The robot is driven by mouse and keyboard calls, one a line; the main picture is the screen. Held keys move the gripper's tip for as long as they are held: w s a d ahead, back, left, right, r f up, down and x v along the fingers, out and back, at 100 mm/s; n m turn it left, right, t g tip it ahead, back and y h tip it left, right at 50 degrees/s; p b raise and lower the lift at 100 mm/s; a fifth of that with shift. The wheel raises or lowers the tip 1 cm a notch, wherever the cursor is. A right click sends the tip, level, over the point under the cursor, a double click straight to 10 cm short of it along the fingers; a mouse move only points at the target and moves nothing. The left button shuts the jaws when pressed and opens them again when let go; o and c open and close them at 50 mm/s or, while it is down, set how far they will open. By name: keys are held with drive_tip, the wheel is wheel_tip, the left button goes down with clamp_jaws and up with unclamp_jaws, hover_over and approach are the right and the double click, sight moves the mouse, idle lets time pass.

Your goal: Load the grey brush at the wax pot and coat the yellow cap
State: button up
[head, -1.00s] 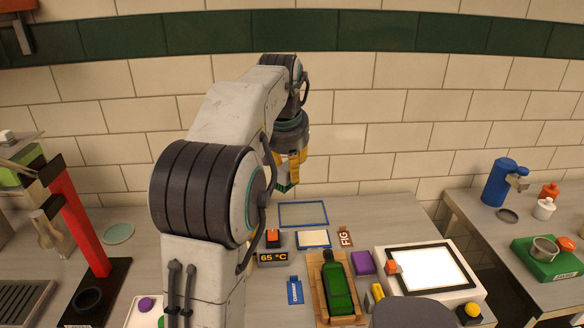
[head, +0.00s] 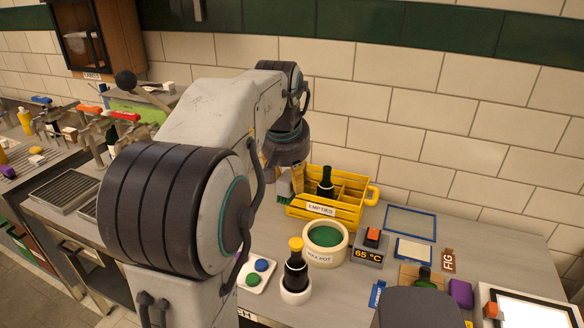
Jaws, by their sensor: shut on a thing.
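The wax pot (head: 325,257) is a cream, labelled tub of green wax at the middle of the table. The yellow cap (head: 296,243) tops a dark bottle (head: 295,270) that stands upright in a white holder left of the pot. My gripper (head: 288,182) is above and behind the pot's left side, near the yellow crate. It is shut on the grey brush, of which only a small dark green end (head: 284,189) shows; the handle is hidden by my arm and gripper. The brush is apart from both pot and cap.
A yellow EMPTIES crate (head: 320,210) with a dark bottle stands behind the pot. A 65 °C unit with an orange switch (head: 370,246) is at its right. A white plate with blue and green buttons (head: 257,273) lies left of the yellow-capped bottle. A blue-framed panel (head: 410,222) lies flat behind.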

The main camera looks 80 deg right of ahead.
sight(290, 197)
drive_tip(key=shift+a+f+n, duration=0.15)
drive_tip(key=shift+a+n, duration=0.15)
drive_tip(key=shift+a, duration=0.05)
drive_tip(key=shift+f, duration=0.2)
drive_tip(key=shift+f+b, duration=2.3)
drive_tip(key=shift+f, duration=0.05)
drive_tip(key=shift+r, duration=0.1)
